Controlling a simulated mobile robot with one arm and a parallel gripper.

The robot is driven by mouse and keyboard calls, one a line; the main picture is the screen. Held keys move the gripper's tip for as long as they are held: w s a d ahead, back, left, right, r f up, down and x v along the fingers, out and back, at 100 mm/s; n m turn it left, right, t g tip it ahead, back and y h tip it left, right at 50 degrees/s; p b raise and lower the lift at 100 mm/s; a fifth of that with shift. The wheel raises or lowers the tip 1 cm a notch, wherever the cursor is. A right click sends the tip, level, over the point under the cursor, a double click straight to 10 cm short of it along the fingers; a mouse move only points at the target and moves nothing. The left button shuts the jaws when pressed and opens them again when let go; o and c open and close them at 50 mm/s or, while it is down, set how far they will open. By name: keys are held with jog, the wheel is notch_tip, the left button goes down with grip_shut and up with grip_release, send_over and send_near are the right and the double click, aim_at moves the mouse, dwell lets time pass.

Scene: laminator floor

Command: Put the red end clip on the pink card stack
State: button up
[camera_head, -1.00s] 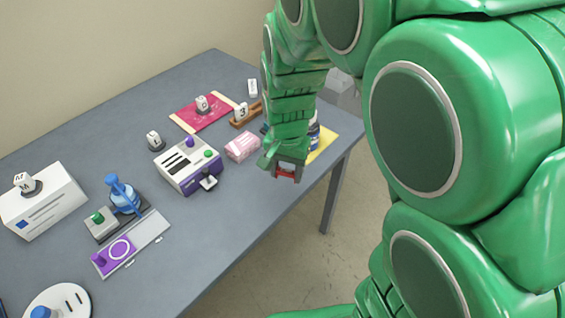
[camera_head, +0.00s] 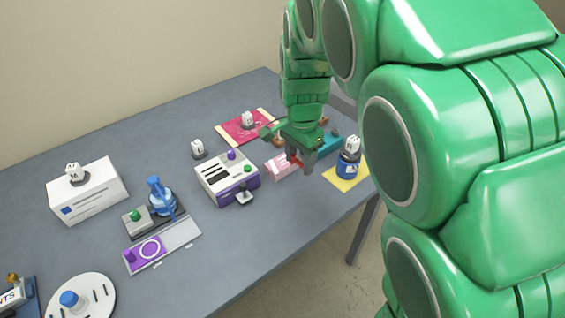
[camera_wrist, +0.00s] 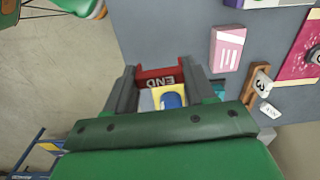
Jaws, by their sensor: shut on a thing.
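The red end clip (camera_wrist: 158,76), marked END, sits between the fingers of my gripper (camera_wrist: 161,72) in the wrist view. My gripper is shut on it. In the head view my gripper (camera_head: 299,168) is raised above the table, just right of the pink card stack, and a little of the red clip (camera_head: 297,160) shows between the fingers. The pink card stack (camera_head: 281,166) lies on the table, partly hidden by my gripper. The wrist view shows the stack whole (camera_wrist: 227,49), to the right of the clip and apart from it.
A white and purple machine (camera_head: 228,183) stands left of the stack. A blue jar (camera_head: 347,167) stands on a yellow mat (camera_head: 345,183) to the right, near the table edge. A red mat (camera_head: 238,130) and a wooden holder (camera_wrist: 257,82) are close by. Bare table lies in front.

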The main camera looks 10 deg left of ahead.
jog(key=shift+w+a+r+m, duration=0.25)
jog(key=shift+w+a+m, duration=0.05)
jog(key=shift+w+a, duration=0.3)
send_over(282, 162)
jog(key=s, duration=0.1)
notch_tip(282, 162, down, 8)
jog(key=shift+d+f, duration=0.15)
jog(key=shift+f, duration=0.1)
jog(key=shift+w+a+f, duration=0.25)
jog(key=shift+w+f, duration=0.35)
jog(key=shift+f, duration=1.6)
jog(key=shift+s+f, duration=0.1)
jog(key=o, duration=1.1)
